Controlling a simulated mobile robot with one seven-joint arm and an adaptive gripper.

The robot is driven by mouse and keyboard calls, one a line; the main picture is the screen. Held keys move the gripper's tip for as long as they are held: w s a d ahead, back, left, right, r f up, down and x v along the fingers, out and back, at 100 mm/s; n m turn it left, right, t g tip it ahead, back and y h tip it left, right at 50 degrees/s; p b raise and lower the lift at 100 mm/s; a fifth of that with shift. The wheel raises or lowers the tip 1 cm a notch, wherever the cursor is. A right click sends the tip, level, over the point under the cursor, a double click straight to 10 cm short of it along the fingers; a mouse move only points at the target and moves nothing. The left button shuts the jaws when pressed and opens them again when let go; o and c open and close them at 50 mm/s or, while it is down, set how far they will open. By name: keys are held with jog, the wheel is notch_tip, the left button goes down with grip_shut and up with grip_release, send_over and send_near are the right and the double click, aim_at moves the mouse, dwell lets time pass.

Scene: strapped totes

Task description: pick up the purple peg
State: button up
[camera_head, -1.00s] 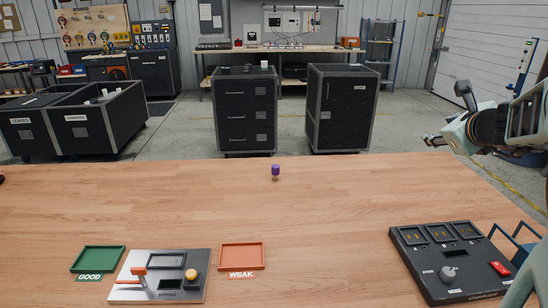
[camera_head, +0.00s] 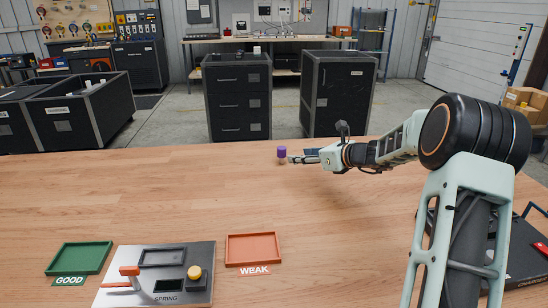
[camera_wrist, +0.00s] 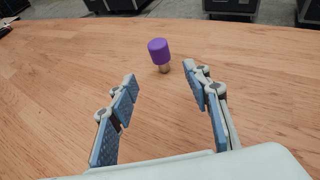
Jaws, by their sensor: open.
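The purple peg (camera_head: 282,153) stands upright on the wooden table near its far edge. It has a purple cap and a short metallic lower part, and it also shows in the wrist view (camera_wrist: 158,52). My gripper (camera_head: 294,158) is low over the table, just right of the peg in the head view. In the wrist view my gripper (camera_wrist: 162,76) is open and empty, with the peg just beyond its fingertips and roughly between their lines. The fingers do not appear to touch the peg.
The wooden table (camera_head: 180,200) is clear around the peg. A green tray (camera_head: 80,257), a spring tester (camera_head: 155,275) and an orange tray (camera_head: 253,248) lie near the front left. A black device (camera_head: 525,255) at the right is partly hidden by my arm. Black cabinets (camera_head: 237,95) stand beyond the table.

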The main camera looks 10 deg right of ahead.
aim_at(285, 155)
jog(key=x, duration=0.5)
jog(key=shift+w+a, duration=0.15)
jog(key=shift+a, duration=0.05)
jog(key=shift+b+x, duration=0.3)
jog(key=shift+x, duration=2.45)
jog(key=shift+d, duration=0.2)
jog(key=shift+c, duration=0.4)
grip_shut()
jog(key=shift+r, duration=0.1)
